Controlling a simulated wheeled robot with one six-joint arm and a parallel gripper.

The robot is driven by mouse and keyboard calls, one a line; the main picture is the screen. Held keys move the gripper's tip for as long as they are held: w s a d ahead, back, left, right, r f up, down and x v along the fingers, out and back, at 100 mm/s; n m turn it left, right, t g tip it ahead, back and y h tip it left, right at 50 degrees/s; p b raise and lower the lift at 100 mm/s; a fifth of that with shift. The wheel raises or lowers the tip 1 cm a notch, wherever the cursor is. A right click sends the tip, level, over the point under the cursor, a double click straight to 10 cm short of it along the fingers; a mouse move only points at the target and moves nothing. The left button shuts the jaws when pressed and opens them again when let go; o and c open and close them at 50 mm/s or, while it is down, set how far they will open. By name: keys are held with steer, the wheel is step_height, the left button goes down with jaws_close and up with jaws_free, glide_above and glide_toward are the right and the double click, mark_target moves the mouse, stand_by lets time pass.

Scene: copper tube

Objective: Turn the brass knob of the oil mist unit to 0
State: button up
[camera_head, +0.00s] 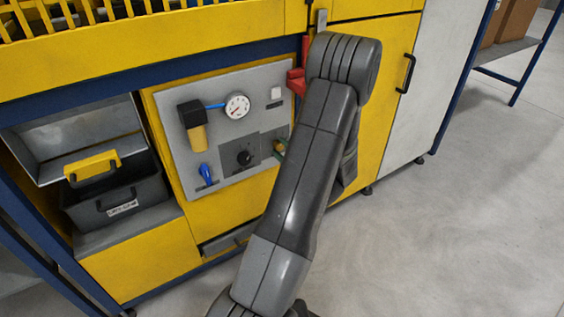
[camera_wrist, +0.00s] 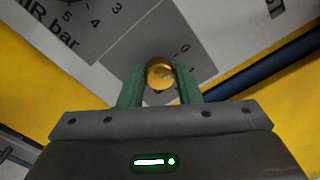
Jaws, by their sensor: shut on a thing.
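The round brass knob (camera_wrist: 161,73) sits on a dark grey scale plate (camera_wrist: 133,50) in the wrist view. The figures 0 and 1 are printed to its right, 0 above 1. My gripper (camera_wrist: 160,80) has green fingers on the left and right sides of the knob and is shut on it. Which figure the knob points to is not clear.
A black knob (camera_head: 244,158) with its own scale is left of the gripper. The panel also bears a gauge (camera_head: 237,106), a black-and-yellow unit (camera_head: 193,125) and a blue lever (camera_head: 207,174). A red part (camera_head: 297,80) is close to my arm. Floor at right is clear.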

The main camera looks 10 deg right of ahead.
steer(key=n+b, duration=0.1)
steer(key=b, duration=0.1)
steer(key=n+b, duration=0.2)
steer(key=shift+f, duration=0.3)
steer(key=shift+r+n+b, duration=0.15)
steer(key=shift+n+b, duration=0.55)
steer(key=shift+b, duration=0.5)
steer(key=shift+r, duration=0.1)
steer(key=o, duration=1)
steer(key=shift+c, duration=0.2)
steer(key=shift+s, duration=0.15)
steer(key=p+v, duration=0.2)
steer(key=v, duration=1.1)
steer(key=shift+s+p, duration=0.3)
steer(key=shift+p, duration=0.1)
steer(key=shift+w, duration=0.15)
